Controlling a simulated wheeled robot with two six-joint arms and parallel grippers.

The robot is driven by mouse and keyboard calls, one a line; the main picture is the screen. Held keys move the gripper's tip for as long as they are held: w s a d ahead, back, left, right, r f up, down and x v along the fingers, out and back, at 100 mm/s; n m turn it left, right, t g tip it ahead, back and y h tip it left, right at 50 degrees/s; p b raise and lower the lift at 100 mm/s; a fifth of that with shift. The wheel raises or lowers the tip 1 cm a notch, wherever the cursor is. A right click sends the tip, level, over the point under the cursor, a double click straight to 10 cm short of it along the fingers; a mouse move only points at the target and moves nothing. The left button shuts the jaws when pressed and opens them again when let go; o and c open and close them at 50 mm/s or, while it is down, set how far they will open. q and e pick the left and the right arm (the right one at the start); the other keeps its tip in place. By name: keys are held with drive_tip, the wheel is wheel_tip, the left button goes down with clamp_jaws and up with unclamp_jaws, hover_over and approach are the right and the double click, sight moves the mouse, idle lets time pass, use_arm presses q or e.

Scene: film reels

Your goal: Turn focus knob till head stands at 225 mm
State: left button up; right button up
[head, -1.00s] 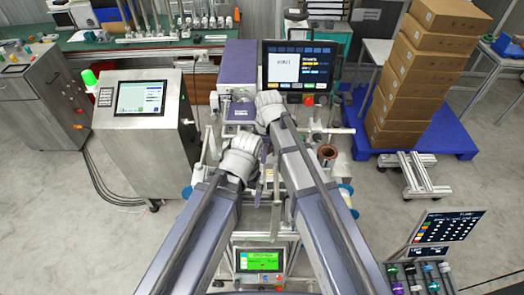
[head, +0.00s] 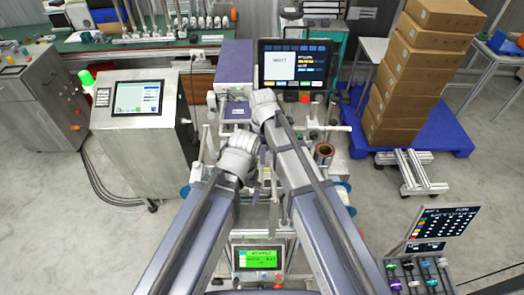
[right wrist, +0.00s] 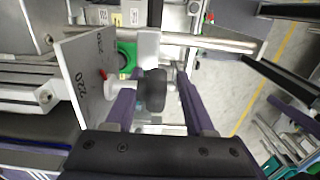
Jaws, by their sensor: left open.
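The black focus knob (right wrist: 153,90) shows in the right wrist view, on a pale shaft in front of a grey scale plate (right wrist: 77,100). The plate carries the number 220 and a red pointer (right wrist: 104,75); the exact reading is too small to tell. My right gripper (right wrist: 157,78) has its two purple fingers on either side of the knob, with a visible gap to the right finger. In the head view its fingers are hidden behind my arm. My left gripper (head: 262,158) is open, low beside my right arm; its fingertips are mostly hidden.
A monitor (head: 293,66) stands behind the machine and a small green display (head: 257,259) in front. A steel cabinet (head: 140,135) with a screen stands left. Stacked boxes (head: 405,85) on a blue pallet (head: 440,130) are right. A reddish-brown reel (head: 323,152) sits beside my right arm.

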drive_tip(key=shift+w+a, duration=0.1)
drive_tip(key=shift+w, duration=0.1)
wheel_tip(320, 180, up, 7)
drive_tip(key=p, duration=0.7)
drive_tip(key=shift+r, duration=0.2)
idle(0.4)
